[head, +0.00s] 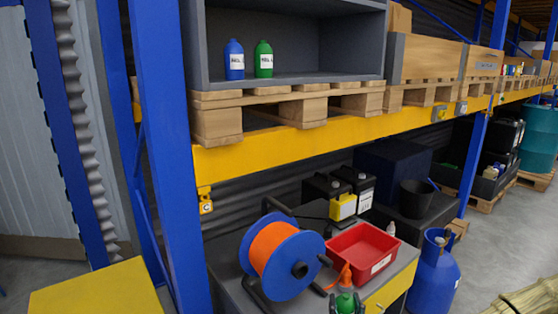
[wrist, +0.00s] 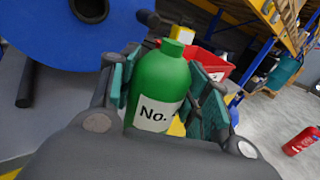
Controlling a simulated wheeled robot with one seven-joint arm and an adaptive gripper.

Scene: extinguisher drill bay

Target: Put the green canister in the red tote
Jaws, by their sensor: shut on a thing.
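A green canister (wrist: 158,90) with a white label reading "No." stands between the pads of my gripper (wrist: 165,75) in the wrist view. My gripper is shut on it. In the head view the canister (head: 345,302) and my gripper (head: 347,297) show at the bottom edge, in front of the table with the red tote. The red tote (head: 378,241) is an open tray with a white label, beyond and slightly right of the canister. It also shows in the wrist view (wrist: 218,67), partly hidden by the canister and a finger.
A blue-and-orange reel (head: 302,257) stands left of the tote. An orange pointed thing (head: 345,275) is close in front of the tote. A blue cylinder (head: 436,275) stands to the right. Blue (head: 234,60) and green (head: 263,60) bottles stand on the shelf above.

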